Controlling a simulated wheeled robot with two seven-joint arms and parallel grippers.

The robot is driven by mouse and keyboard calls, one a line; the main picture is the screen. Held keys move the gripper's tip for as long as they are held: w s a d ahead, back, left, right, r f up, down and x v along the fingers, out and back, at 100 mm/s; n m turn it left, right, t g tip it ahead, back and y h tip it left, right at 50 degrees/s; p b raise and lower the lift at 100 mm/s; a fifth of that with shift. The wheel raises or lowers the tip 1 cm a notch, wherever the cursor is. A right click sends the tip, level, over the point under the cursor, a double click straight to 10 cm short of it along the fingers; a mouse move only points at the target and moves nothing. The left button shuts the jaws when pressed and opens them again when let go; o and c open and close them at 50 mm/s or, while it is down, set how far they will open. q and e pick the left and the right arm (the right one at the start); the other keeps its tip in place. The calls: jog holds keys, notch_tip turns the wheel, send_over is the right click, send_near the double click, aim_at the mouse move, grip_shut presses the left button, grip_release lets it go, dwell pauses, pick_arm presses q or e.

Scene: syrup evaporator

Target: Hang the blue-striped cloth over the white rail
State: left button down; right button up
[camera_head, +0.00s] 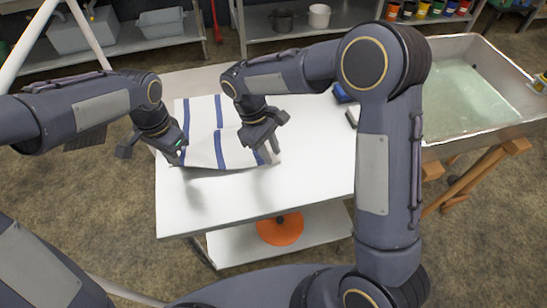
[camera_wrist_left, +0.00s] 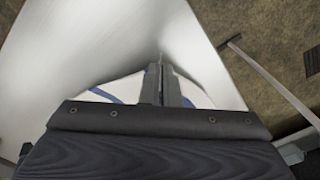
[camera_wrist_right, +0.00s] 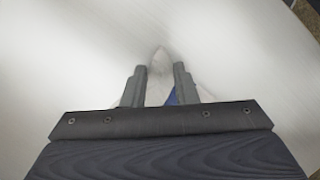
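The white cloth with blue stripes (camera_head: 204,150) lies over the left part of the white table, its near edge under both grippers. My left gripper (camera_head: 181,157) is at the cloth's near left corner. In the left wrist view its fingers (camera_wrist_left: 161,85) are close together at the cloth's edge (camera_wrist_left: 100,94), apparently pinching it. My right gripper (camera_head: 269,155) is at the near right corner. In the right wrist view its fingers (camera_wrist_right: 158,72) are apart, with a cloth corner (camera_wrist_right: 157,88) between them. A thick white rail (camera_head: 32,40) slants across the upper left of the head view.
A metal pan of liquid (camera_head: 470,95) on a wooden stand is at the right. An orange disc (camera_head: 280,229) lies on the lower shelf. Shelves with bins and pots (camera_head: 319,15) line the back.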

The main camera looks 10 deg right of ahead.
jog(key=shift+f, duration=0.15)
grip_shut()
jog(key=shift+d, duration=0.1)
jog(key=shift+r, duration=2.6)
